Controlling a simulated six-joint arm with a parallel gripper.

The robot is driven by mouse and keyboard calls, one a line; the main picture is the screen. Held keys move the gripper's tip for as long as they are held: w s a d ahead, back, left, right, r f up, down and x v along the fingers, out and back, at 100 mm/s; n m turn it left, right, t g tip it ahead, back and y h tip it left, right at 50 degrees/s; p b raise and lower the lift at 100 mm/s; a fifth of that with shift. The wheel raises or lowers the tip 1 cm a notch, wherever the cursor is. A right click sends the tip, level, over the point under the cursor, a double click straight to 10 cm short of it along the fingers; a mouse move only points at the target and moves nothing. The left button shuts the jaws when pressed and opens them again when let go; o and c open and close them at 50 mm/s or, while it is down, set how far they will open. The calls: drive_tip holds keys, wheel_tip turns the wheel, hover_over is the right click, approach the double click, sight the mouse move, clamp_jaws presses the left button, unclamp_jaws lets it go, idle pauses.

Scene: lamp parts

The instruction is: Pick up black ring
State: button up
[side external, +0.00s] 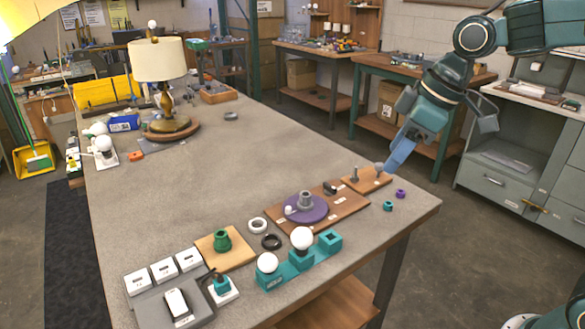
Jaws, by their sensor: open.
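The black ring (271,242) lies flat on the grey table near its front edge, just in front of a white ring (258,225). A wooden board with a purple disc (306,209) is to its right. My gripper (387,167) is at the table's right edge, beside a small wooden board (367,180) with grey pegs. It is well to the right of the black ring and apart from it. Its blue finger part is seen from the side, and I see nothing held in it.
Small teal and purple pieces (388,206) lie at the right. A lamp (160,80) stands at the back; the table's middle is mostly clear.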

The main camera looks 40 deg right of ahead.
drive_tip(key=w+a+f+n+g+y, duration=0.1)
drive_tip(key=w+a+f+n, duration=0.15)
drive_tip(key=w, duration=0.35)
drive_tip(key=w+a+f+n, duration=0.1)
drive_tip(key=w+f+n, duration=0.1)
drive_tip(key=w+f, duration=0.3)
drive_tip(key=n+g+y, duration=0.2)
drive_tip(key=n, duration=0.2)
approach(270, 244)
drive_tip(key=shift+s+a+f, duration=0.2)
drive_tip(key=shift+a+f, duration=0.25)
drive_tip(key=shift+a, duration=0.05)
drive_tip(key=shift+f, duration=0.1)
drive_tip(key=shift+h, duration=0.3)
drive_tip(key=shift+x, duration=2.5)
drive_tip(key=shift+w, duration=0.15)
drive_tip(key=c, duration=0.7)
